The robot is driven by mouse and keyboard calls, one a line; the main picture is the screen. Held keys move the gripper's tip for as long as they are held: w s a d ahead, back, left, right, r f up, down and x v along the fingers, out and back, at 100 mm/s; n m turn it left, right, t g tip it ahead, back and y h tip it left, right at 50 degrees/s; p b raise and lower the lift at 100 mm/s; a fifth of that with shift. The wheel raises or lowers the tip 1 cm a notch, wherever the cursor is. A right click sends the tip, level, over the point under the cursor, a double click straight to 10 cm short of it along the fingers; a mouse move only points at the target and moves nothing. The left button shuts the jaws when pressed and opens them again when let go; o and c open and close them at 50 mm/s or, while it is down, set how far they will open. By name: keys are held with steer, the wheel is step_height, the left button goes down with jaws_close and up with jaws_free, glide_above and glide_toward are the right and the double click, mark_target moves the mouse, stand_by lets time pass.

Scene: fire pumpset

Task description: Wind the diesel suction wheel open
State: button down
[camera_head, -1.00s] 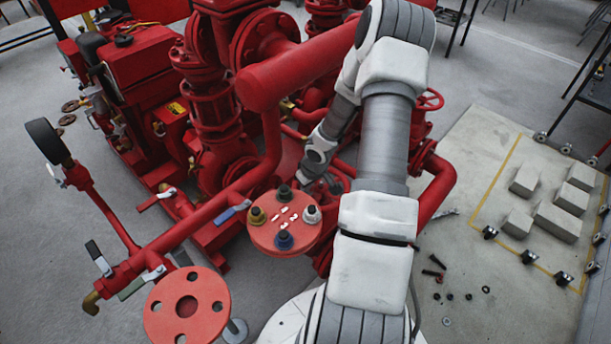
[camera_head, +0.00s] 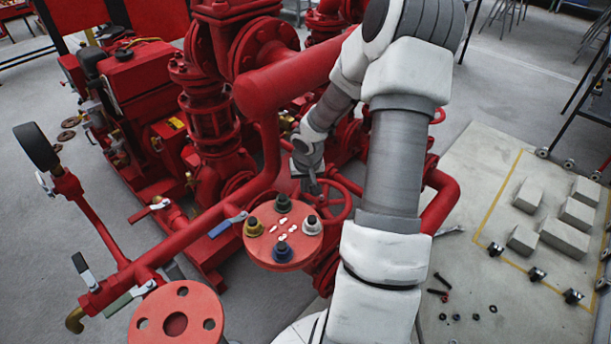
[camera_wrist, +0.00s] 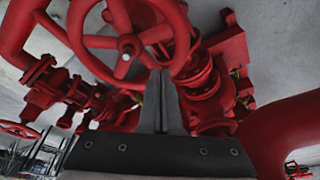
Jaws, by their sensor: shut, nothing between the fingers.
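A red spoked handwheel (camera_head: 347,206) is beside my forearm in the head view, just behind the round red plate with coloured knobs. In the wrist view the handwheel (camera_wrist: 127,46) fills the upper left, with its hub and spokes clear. I cannot tell from any label whether it is the diesel suction wheel. My gripper (camera_wrist: 160,78) is shut and empty, its fingertips close to the wheel's lower right rim in the picture; contact cannot be told. In the head view my gripper (camera_head: 314,188) is small, at the wheel's far left side.
The round red plate (camera_head: 283,256) with several knobs and a red flange (camera_head: 176,322) stand in front. A thick red pipe (camera_head: 300,75) runs above the wheel. A second red wheel (camera_wrist: 18,130) is at left in the wrist view.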

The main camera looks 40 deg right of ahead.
steer(key=p+v, duration=0.1)
steer(key=v, duration=0.2)
steer(key=shift+r, duration=0.2)
steer(key=c, duration=1.4)
jaws_free()
steer(key=shift+s+r, duration=0.1)
steer(key=shift+r, duration=0.05)
steer(key=shift+o, duration=1.2)
steer(key=shift+d+r, duration=0.15)
steer(key=shift+d, duration=0.15)
steer(key=o, duration=0.4)
steer(key=shift+g+h, duration=0.3)
steer(key=shift+g, duration=0.5)
steer(key=d, duration=0.2)
steer(key=d+r, duration=0.1)
steer(key=d, duration=0.1)
steer(key=d+r, duration=0.1)
steer(key=d, duration=0.1)
steer(key=shift+s+d+r, duration=0.15)
steer(key=shift+s+r, duration=0.1)
steer(key=shift+s, duration=0.05)
step_height(320, 180, up, 6)
steer(key=n+g+y, duration=0.1)
steer(key=n+y, duration=0.1)
glide_above(343, 189)
steer(key=shift+n, duration=0.3)
step_height(343, 189, down, 17)
steer(key=b, duration=0.4)
steer(key=shift+f+b, duration=0.1)
steer(key=shift+b, duration=0.2)
